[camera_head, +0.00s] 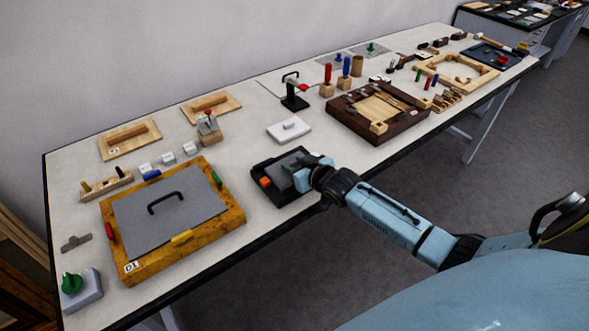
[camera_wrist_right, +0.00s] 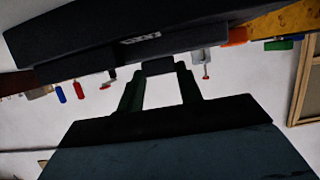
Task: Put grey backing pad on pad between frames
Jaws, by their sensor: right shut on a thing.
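In the right wrist view my fingers (camera_wrist_right: 158,88) close on a small dark part below a dark slab with a white label. Whether the grey pad fully rests on the pad under it, I cannot tell. My left gripper is not in view.
The yellow wooden frame (camera_head: 233,214) with a grey handled plate (camera_head: 135,236) stands left. An orange block (camera_head: 265,182) sits at the dark pad's left. The dark brown frame (camera_head: 340,124) is at right.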

